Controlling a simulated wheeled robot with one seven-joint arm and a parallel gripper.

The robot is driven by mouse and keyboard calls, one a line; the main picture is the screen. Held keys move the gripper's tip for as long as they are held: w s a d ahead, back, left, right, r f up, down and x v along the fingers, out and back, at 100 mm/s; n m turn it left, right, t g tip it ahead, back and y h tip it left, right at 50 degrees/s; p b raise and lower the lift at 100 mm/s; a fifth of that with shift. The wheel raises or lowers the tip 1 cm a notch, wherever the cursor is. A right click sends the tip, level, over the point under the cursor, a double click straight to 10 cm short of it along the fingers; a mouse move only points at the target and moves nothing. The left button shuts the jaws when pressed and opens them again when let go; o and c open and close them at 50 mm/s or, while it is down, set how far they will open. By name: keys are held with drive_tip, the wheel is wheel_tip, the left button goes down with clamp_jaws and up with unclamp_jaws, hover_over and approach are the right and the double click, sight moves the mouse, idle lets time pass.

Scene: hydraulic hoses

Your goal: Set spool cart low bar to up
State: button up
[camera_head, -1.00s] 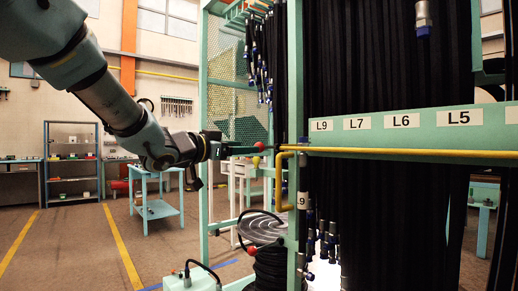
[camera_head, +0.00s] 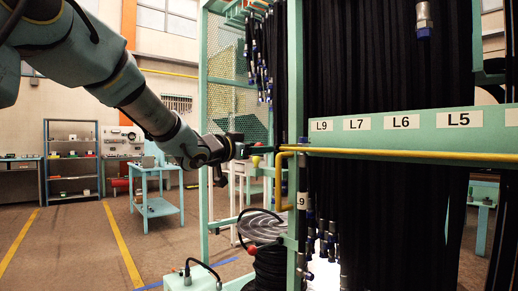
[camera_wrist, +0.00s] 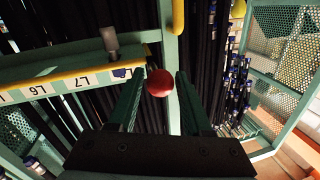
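The low bar (camera_head: 400,154) is a yellow rod along the front of the green label rail, with its left end bent downward. In the wrist view its yellow length (camera_wrist: 75,80) shows at left. My gripper (camera_head: 268,149) is at the left end of the bar, close to the green post. In the wrist view the two green fingers of my gripper (camera_wrist: 163,82) stand apart. A red ball (camera_wrist: 158,84) shows between the fingertips; I cannot tell whether they touch it. The ball is hidden in the head view.
The green spool cart frame (camera_head: 295,110) and hanging black hoses (camera_head: 385,220) stand close to my gripper. The green rail (camera_head: 410,128) carries labels. A blue-green table (camera_head: 155,205) stands behind at left, with open floor around it.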

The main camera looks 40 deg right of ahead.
clamp_jaws()
idle(1.0)
